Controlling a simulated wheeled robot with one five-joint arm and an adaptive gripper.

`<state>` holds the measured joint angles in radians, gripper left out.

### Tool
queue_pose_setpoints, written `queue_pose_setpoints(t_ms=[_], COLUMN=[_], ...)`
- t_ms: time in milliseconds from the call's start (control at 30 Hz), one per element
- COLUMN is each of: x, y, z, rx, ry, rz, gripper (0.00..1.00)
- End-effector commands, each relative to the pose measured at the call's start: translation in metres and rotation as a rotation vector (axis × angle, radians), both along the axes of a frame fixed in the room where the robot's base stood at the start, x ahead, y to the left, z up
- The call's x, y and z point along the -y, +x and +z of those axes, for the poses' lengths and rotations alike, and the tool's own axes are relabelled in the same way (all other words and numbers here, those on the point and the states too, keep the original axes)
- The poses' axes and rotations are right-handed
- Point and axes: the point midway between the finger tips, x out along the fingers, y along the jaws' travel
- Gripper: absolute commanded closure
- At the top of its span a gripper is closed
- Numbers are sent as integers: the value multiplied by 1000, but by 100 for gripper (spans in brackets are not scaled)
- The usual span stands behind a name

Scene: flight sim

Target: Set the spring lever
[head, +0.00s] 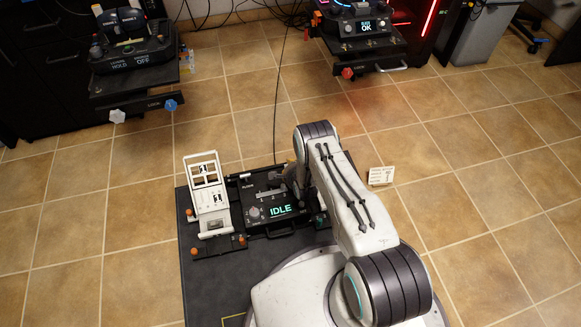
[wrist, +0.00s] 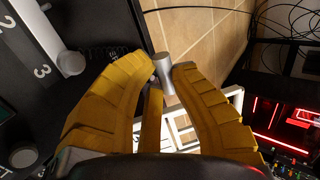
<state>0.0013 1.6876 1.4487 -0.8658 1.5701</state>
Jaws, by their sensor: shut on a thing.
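A white frame panel (head: 208,195) stands at the console's left. A small white card (head: 381,176) stands on the tiles to the right. Two other stations, one with an OK display (head: 367,27), stand at the back. Cables (head: 277,110) run across the floor.

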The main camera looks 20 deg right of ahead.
Motion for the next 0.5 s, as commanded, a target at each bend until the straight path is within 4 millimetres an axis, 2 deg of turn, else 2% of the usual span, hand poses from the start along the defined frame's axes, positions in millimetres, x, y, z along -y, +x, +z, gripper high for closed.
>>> queue_pose_setpoints(t_ms=[33, 167, 200, 500], x=[0, 0, 0, 0], y=[-7, -7, -7, -5], z=[-8, -8, -8, -5], rx=[-22, -22, -22, -14], ry=[0, 0, 0, 0], rz=[0, 0, 0, 0], gripper=[100, 100, 77, 50])
